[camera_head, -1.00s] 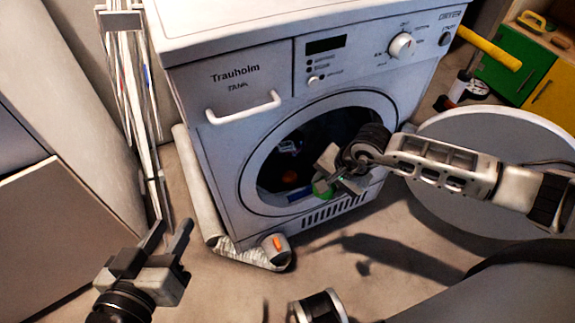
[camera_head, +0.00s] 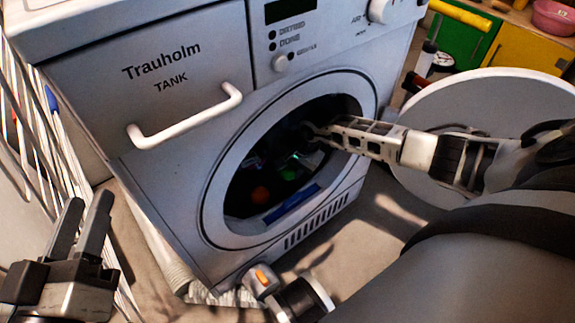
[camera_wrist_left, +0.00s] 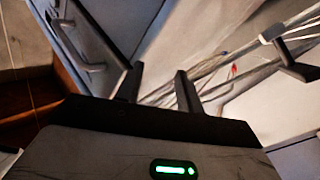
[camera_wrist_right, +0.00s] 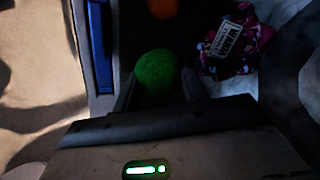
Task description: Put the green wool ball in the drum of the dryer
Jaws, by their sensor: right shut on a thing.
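The dryer (camera_head: 180,150) stands in front of me with its round drum opening uncovered. My right arm reaches through the opening from the right, and its gripper (camera_wrist_right: 158,95) is inside the dark drum. In the right wrist view the green wool ball (camera_wrist_right: 158,72) sits between the fingertips, with the jaws shut on it. The ball shows only dimly in the head view (camera_head: 289,173). My left gripper (camera_head: 88,222) is empty, with its fingers apart, left of the dryer.
An orange ball (camera_head: 260,195) and a dark patterned cloth with a label (camera_wrist_right: 232,42) are in the drum. A blue strip (camera_head: 292,204) lies at the opening's lower edge.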

